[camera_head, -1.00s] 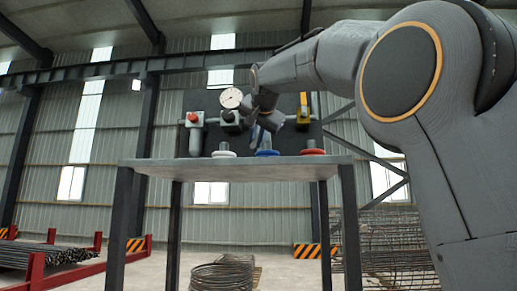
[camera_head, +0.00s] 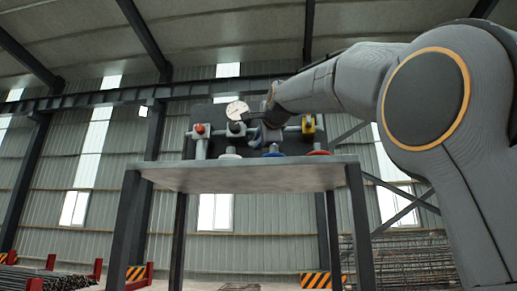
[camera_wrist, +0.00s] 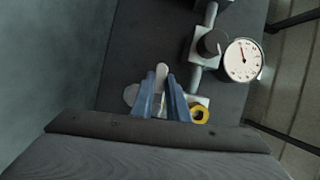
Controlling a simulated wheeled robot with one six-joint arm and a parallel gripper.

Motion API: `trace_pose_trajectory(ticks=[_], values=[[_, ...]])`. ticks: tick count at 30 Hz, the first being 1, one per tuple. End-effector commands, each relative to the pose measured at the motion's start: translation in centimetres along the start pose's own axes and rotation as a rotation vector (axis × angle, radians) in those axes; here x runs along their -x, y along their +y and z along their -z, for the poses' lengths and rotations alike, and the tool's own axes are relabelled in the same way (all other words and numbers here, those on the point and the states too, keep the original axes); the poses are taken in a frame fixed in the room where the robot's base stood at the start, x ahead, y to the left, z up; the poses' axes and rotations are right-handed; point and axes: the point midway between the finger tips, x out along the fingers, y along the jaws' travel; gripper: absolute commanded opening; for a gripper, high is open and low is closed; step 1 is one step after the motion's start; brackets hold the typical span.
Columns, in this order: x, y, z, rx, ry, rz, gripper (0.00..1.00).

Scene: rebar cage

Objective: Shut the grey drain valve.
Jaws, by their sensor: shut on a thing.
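In the wrist view a pale grey lever (camera_wrist: 161,76), which looks like the drain valve's handle, stands between the two blue fingers of my gripper (camera_wrist: 163,92). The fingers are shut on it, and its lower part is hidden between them. In the head view my gripper (camera_head: 267,134) reaches the dark valve panel (camera_head: 221,146) between the black-knobbed valve (camera_head: 236,129) and the yellow-handled valve (camera_head: 308,127). The arm and fingers hide the grey valve there, so its exact angle cannot be told.
A round gauge (camera_head: 237,110) and a red-knobbed valve (camera_head: 199,130) sit left of my gripper. White (camera_head: 230,154), blue (camera_head: 273,152) and red (camera_head: 318,153) handwheels stand on the bench (camera_head: 250,176) below. Rebar stacks (camera_head: 400,255) lie behind at right.

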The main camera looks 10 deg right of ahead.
Motion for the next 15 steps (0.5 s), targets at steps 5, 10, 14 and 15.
trace_pose_trajectory(ticks=[5,10,14,15], values=[[0.04,-0.22,0.03,-0.067,0.001,0.029,0.0],[0.05,-0.37,0.04,-0.1,0.001,0.042,0.0],[0.06,-0.44,0.05,-0.109,0.001,0.047,0.0],[0.06,-0.45,0.05,-0.11,0.001,0.047,0.0]])
